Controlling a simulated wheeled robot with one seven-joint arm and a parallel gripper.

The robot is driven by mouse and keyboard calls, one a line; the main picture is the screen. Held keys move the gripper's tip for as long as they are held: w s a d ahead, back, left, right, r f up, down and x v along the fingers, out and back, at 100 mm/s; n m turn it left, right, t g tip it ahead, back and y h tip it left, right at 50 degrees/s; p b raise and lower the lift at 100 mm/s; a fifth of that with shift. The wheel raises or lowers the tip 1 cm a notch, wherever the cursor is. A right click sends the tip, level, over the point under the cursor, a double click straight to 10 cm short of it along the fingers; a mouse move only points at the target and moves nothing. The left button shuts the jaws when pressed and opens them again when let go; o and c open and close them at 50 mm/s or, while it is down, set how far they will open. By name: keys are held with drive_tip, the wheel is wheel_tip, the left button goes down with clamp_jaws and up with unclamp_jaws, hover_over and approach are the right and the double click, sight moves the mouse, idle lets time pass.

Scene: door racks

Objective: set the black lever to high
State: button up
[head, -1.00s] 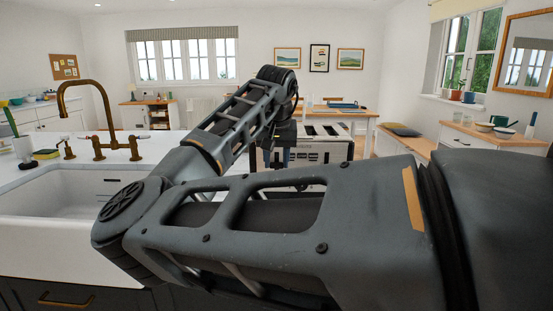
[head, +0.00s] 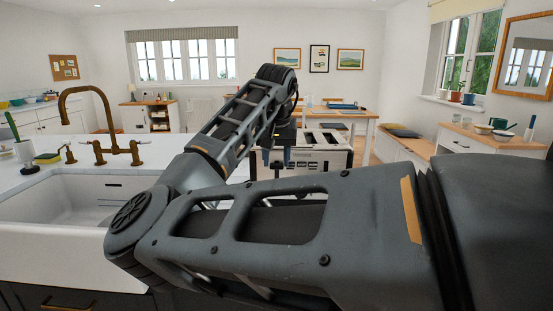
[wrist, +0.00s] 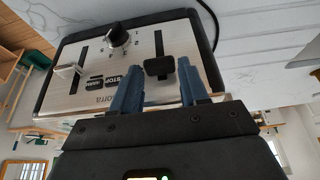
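The black lever (wrist: 159,67) sticks out of a vertical slot in the silver front panel of a toaster (wrist: 88,52) in the wrist view. The part of the slot on the picture's upper side is bare; the rest is hidden behind the lever and my gripper. My gripper (wrist: 160,84) is open, its two blue fingers pointing at the panel, one on each side of the lever with gaps visible. In the head view the toaster (head: 325,150) stands beyond my arm, and my gripper (head: 276,156) is partly hidden at its left side; the lever cannot be made out there.
A white lever (wrist: 68,70) in a second slot, a black knob (wrist: 118,36) and small dark buttons (wrist: 110,83) share the panel. A black cord (wrist: 211,22) runs beside the toaster over the pale worktop. A sink (head: 70,205) and brass tap (head: 100,125) are at left.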

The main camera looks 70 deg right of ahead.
drive_tip(key=o, duration=0.4)
drive_tip(key=shift+f, duration=0.1)
drive_tip(key=shift+v, duration=3.95)
